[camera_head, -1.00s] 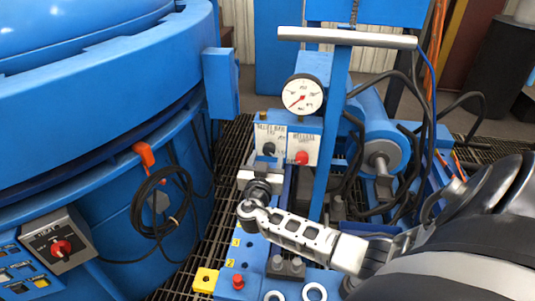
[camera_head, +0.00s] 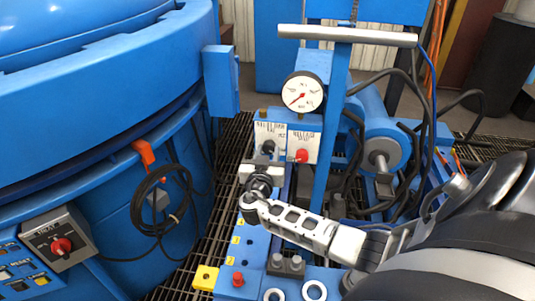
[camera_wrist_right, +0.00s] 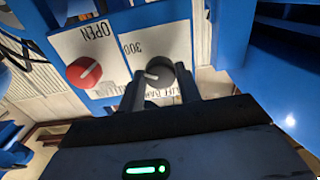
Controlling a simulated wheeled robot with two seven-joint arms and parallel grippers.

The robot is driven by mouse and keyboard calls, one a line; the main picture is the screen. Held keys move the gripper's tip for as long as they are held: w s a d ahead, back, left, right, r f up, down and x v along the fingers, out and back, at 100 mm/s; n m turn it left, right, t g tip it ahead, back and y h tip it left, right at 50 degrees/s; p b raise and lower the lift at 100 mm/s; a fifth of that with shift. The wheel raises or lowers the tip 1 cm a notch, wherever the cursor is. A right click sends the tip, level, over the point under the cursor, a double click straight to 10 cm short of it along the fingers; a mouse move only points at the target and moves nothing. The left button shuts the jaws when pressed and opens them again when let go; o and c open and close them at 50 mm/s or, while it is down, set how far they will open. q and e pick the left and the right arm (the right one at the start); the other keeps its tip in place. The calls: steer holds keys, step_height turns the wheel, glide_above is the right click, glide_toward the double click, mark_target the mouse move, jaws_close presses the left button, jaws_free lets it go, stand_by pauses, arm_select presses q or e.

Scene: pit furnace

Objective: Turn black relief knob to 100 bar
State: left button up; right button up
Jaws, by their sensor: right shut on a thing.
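The black relief knob (camera_head: 268,147) sits on the left white label plate of the blue valve block. It shows large in the right wrist view (camera_wrist_right: 158,76), where the plate is upside down and reads 300 above it. A light pointer mark on the knob faces left there. My right gripper (camera_head: 267,161) is at the knob from the front; in the wrist view its two dark fingers (camera_wrist_right: 161,87) lie on both sides of the knob, shut on it. Part of the scale is hidden by the fingers. My left gripper is not in view.
A red knob (camera_head: 302,156) is close beside on the right plate, marked OPEN in the wrist view. A round pressure gauge (camera_head: 304,92) stands above, its red needle toward lower left. A blue post (camera_head: 331,140) is right of the block; the big blue furnace (camera_head: 100,100) fills the left.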

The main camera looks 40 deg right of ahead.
steer(key=shift+f+n, duration=0.1)
steer(key=shift+n, duration=0.2)
steer(key=shift+n+b, duration=0.7)
steer(key=shift+n, duration=0.2)
steer(key=n+b, duration=0.1)
steer(key=n, duration=0.2)
steer(key=shift+n, duration=0.3)
steer(key=n, duration=0.3)
steer(key=shift+n, duration=0.4)
steer(key=n, duration=0.3)
steer(key=shift+s+n, duration=0.1)
steer(key=shift+n, duration=0.2)
steer(key=n, duration=0.1)
steer(key=n+p, duration=0.1)
steer(key=n, duration=0.3)
steer(key=shift+r, duration=0.25)
steer(key=n+p, duration=0.2)
steer(key=n, duration=0.3)
steer(key=shift+f+n, duration=0.1)
steer(key=shift+n, duration=0.2)
